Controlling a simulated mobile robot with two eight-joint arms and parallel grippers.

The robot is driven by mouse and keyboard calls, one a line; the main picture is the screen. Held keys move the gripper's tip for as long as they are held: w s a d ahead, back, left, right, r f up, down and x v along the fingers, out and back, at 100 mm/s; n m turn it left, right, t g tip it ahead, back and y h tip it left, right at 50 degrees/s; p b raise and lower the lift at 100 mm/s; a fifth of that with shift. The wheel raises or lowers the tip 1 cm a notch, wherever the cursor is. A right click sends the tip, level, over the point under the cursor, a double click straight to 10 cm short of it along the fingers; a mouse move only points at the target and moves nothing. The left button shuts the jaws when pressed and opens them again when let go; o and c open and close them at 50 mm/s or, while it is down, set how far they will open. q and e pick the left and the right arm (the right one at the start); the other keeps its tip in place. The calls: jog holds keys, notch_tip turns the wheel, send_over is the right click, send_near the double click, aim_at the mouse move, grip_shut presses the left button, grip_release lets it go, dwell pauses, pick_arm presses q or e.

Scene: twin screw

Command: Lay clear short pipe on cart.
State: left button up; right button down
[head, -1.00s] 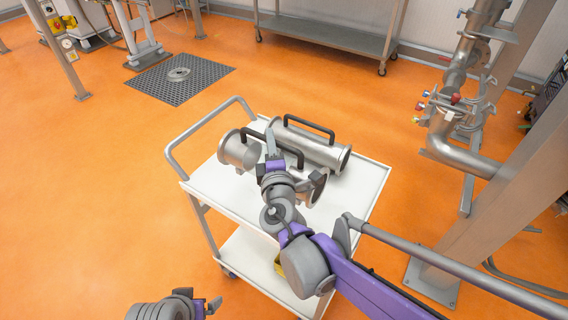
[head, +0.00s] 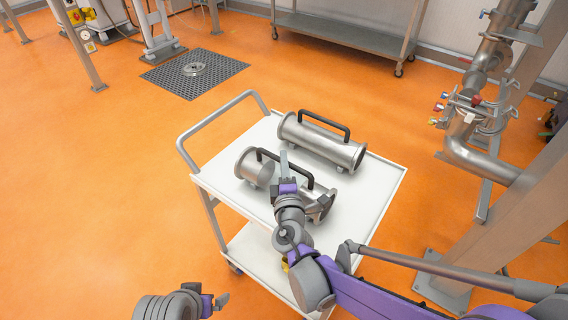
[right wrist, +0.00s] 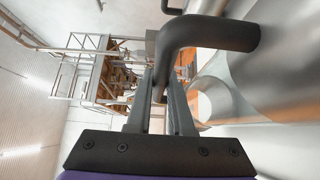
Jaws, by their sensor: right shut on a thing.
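The near steel pipe (head: 259,172) has a black arched handle (head: 267,154) and is over the white cart's top (head: 375,190). My right gripper (head: 287,170) is shut on this handle; the right wrist view shows the black handle (right wrist: 205,33) running down between its fingers (right wrist: 160,105). My arm hides the pipe's middle. I cannot tell whether the pipe touches the cart top. A second handled steel pipe (head: 322,146) lies behind it on the cart, with a gap between them. My left gripper (head: 215,302) is low in the head view, away from the cart; its jaw state is unclear.
The cart has a grey push handle (head: 215,122) at its left and a lower shelf (head: 255,250). Bare cart top shows at the right. A steel pipe stand (head: 475,130) and a beam (head: 500,215) are to the right. A floor drain grate (head: 195,75) is behind.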

jog(key=shift+f, duration=0.1)
jog(key=c, duration=0.8)
grip_release()
jog(key=shift+s+r, duration=0.2)
jog(key=shift+s, duration=0.05)
jog(key=s+d, duration=0.1)
jog(key=s, duration=1)
jog(key=shift+s, duration=0.3)
